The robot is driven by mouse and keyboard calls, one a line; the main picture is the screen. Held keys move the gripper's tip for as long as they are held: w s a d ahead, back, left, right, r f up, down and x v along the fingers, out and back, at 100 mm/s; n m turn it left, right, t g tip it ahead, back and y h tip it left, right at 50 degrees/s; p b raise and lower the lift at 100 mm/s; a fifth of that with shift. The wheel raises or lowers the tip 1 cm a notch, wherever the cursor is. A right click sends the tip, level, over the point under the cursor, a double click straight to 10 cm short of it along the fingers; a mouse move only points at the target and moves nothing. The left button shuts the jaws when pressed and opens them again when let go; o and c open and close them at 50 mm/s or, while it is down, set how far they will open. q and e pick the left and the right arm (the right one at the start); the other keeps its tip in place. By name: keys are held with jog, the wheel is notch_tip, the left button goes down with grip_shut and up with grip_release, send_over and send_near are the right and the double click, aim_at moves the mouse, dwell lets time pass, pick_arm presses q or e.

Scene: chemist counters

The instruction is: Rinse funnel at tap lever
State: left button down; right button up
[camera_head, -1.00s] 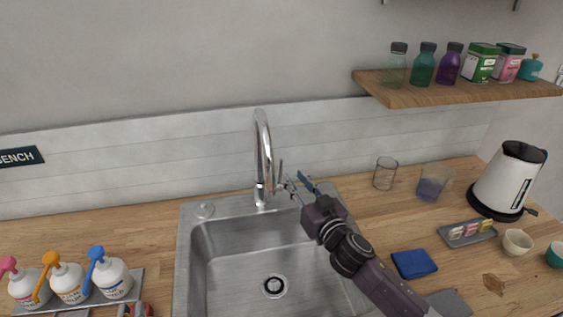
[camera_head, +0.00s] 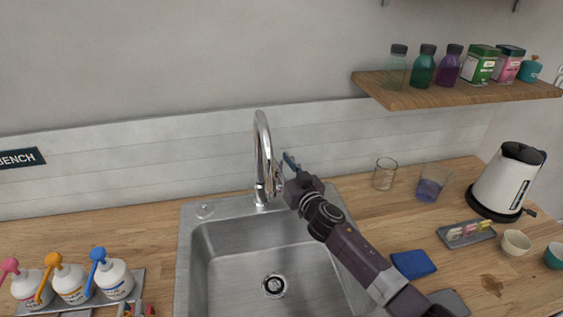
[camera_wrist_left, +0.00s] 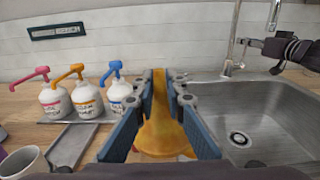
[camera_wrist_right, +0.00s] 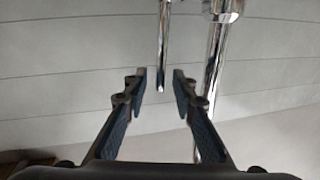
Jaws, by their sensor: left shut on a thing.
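The yellow-orange funnel (camera_wrist_left: 160,130) is held between the fingers of my left gripper (camera_wrist_left: 160,80), stem up and wide mouth down. The chrome tap (camera_head: 262,150) stands at the back of the sink; it also shows in the left wrist view (camera_wrist_left: 232,40). In the right wrist view, a thin chrome rod that looks like the tap lever (camera_wrist_right: 164,50) lies between the fingertips of my right gripper (camera_wrist_right: 161,80). These fingers are open, with gaps on both sides. In the head view my right gripper (camera_head: 287,172) is close beside the tap's right side.
The steel sink (camera_head: 225,245) is empty. Pump bottles (camera_head: 115,278) stand on a tray at the left. A glass (camera_head: 385,174), a beaker (camera_head: 430,183), a blue cloth (camera_head: 413,264) and a kettle (camera_head: 507,182) are on the right counter. A wooden shelf (camera_head: 440,97) hangs above.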

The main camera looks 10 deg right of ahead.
jog(key=shift+c, duration=0.6)
grip_shut()
jog(key=shift+f+b, duration=0.2)
jog(key=shift+b, duration=0.1)
jog(key=s+t+b, duration=0.1)
jog(key=b, duration=0.3)
jog(key=shift+f+b, duration=0.2)
jog(key=shift+b, duration=0.2)
pick_arm(q)
notch_tip(320, 180, down, 6)
jog(key=shift+f+b, duration=0.25)
jog(key=shift+b, duration=0.3)
pick_arm(e)
jog(key=shift+s+r, duration=0.2)
jog(key=shift+r, duration=0.1)
jog(key=shift+t, duration=0.3)
